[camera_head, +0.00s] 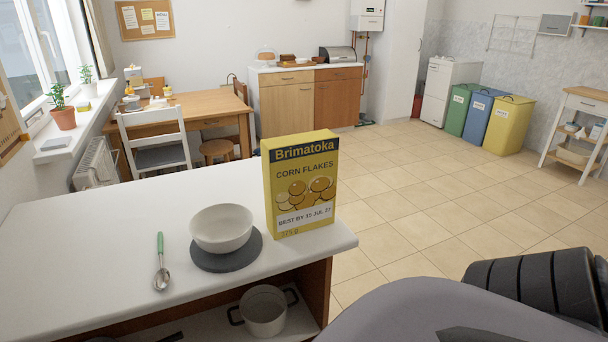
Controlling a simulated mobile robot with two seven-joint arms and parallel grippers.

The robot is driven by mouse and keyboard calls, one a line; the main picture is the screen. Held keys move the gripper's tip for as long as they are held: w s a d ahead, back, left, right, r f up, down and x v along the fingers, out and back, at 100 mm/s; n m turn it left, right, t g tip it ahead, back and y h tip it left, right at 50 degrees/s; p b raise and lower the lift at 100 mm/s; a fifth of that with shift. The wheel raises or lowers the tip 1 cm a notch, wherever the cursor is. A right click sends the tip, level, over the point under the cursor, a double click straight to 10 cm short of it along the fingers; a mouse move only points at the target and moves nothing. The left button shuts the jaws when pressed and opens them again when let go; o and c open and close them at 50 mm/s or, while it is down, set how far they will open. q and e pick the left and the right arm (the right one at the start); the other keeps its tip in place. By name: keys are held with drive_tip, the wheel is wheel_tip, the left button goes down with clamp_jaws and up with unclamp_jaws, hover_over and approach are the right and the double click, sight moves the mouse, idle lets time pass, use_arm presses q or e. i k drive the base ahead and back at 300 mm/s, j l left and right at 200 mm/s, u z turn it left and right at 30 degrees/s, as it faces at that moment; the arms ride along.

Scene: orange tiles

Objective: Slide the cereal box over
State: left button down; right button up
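A yellow cereal box (302,187) labelled Brimatoka Corn Flakes stands upright near the right end of the white counter (95,235). Its printed front faces me. A white bowl (222,228) sits on a dark round mat (226,262) just left of the box. A spoon with a green handle (161,262) lies to the left of the mat. Neither of my grippers shows in the head view. A dark, ribbed part of my own body fills the lower right corner.
A pot (264,310) with dark handles stands on the shelf under the counter. The counter's right edge is close to the box, with tiled floor (430,220) beyond it. The counter's left part is bare.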

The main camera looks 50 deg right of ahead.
sight(299, 171)
drive_tip(key=z, duration=1.65)
